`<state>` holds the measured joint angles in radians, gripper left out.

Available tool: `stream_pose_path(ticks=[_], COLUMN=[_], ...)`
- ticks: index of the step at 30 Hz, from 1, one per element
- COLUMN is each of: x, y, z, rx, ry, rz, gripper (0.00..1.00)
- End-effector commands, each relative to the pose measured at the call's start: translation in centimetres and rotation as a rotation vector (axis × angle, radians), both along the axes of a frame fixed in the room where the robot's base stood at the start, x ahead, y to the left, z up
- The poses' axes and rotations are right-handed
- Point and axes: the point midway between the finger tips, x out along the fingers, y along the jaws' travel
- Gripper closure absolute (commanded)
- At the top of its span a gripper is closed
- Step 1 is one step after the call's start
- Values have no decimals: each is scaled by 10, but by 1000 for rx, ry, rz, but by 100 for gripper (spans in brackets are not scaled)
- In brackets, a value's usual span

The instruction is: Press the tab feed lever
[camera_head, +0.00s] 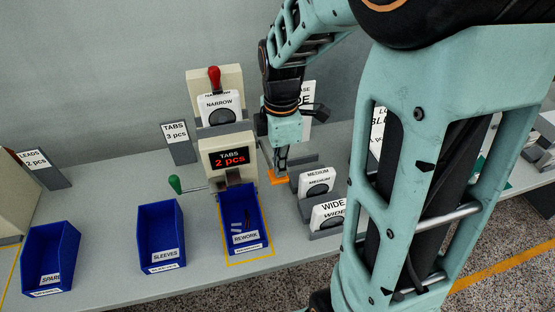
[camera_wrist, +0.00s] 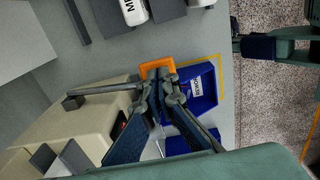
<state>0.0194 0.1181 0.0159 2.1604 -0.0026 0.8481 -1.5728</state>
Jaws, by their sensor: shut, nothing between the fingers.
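The tab dispenser (camera_head: 214,148) is a beige box with a display reading "TABS 2 pcs". An orange paddle (camera_head: 274,180), which looks like the tab feed lever, sticks out on its right side. In the wrist view the orange paddle (camera_wrist: 157,64) sits at the end of a grey rod (camera_wrist: 105,88) from the beige housing (camera_wrist: 65,128). My gripper (camera_head: 281,173) is shut and empty, pointing down at the paddle. In the wrist view my gripper's fingertips (camera_wrist: 157,72) overlap the paddle; I cannot tell whether they touch it. They hide part of it.
A blue REWORK bin (camera_head: 262,236) with small pieces stands before the dispenser. A green-knobbed handle (camera_head: 175,184) is on its left, a red-knobbed lever (camera_head: 214,76) behind. MEDIUM (camera_head: 317,180) and WIDE (camera_head: 328,212) holders stand close right. A SLEEVES bin (camera_head: 160,231) is left.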

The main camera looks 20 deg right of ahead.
Motion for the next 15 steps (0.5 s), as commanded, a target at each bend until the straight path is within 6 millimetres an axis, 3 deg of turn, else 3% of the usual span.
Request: stream_pose_path(ticks=[12, 15], x=[-14, -13], y=[0, 0], z=[-51, -43], rx=[0, 0], ry=[-93, -94], rz=[0, 0], gripper=[100, 100])
